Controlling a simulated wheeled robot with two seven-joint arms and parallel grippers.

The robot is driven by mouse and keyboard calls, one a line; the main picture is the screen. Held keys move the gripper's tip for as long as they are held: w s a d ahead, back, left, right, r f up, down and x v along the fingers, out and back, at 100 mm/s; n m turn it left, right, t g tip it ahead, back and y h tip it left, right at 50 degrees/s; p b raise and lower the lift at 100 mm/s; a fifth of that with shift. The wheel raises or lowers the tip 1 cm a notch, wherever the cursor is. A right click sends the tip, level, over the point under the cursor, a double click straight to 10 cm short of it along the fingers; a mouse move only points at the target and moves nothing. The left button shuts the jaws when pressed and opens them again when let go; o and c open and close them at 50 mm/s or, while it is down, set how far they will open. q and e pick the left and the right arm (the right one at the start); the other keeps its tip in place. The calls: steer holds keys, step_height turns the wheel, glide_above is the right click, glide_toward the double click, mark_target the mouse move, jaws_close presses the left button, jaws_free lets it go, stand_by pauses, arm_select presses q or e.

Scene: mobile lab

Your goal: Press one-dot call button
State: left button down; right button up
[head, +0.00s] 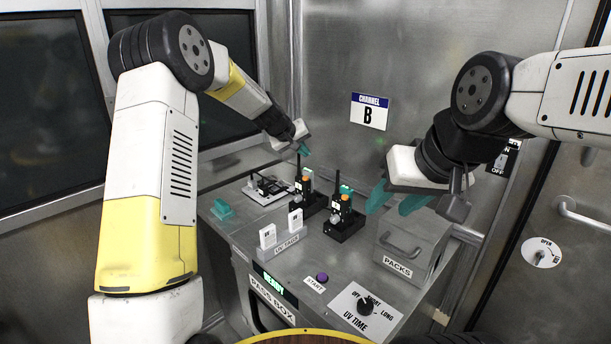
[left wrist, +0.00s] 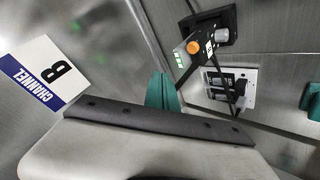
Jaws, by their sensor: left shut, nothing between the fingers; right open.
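Two black handheld radios stand in black bases on the steel counter, a left one (head: 307,190) and a right one (head: 344,212). Each has an antenna and an orange top part. I cannot make out dot marks on any button. My left gripper (head: 304,149) is shut and empty, its teal tips above and behind the left radio. In the left wrist view its tips (left wrist: 162,92) are beside a radio (left wrist: 200,48) with an orange knob and a lit green display, apart from it. My right gripper (head: 396,203) is open and empty, above the PACKS box.
The PACKS box (head: 411,244) stands at the counter's right. A white and black device (head: 268,187) and a teal block (head: 222,210) are at the left. White cards stand in a UV TAGS holder (head: 282,241). A purple START button (head: 322,278) and UV TIME dial (head: 365,306) are in front. A CHANNEL B sign (head: 369,111) hangs behind.

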arm_select(q)
steer(key=shift+f, duration=2.95)
steer(key=shift+f, duration=0.15)
steer(key=shift+f, duration=0.25)
steer(key=shift+f, duration=0.4)
stand_by(0.5)
steer(key=shift+r, duration=0.8)
steer(key=shift+r, duration=0.1)
steer(key=shift+r, duration=2.45)
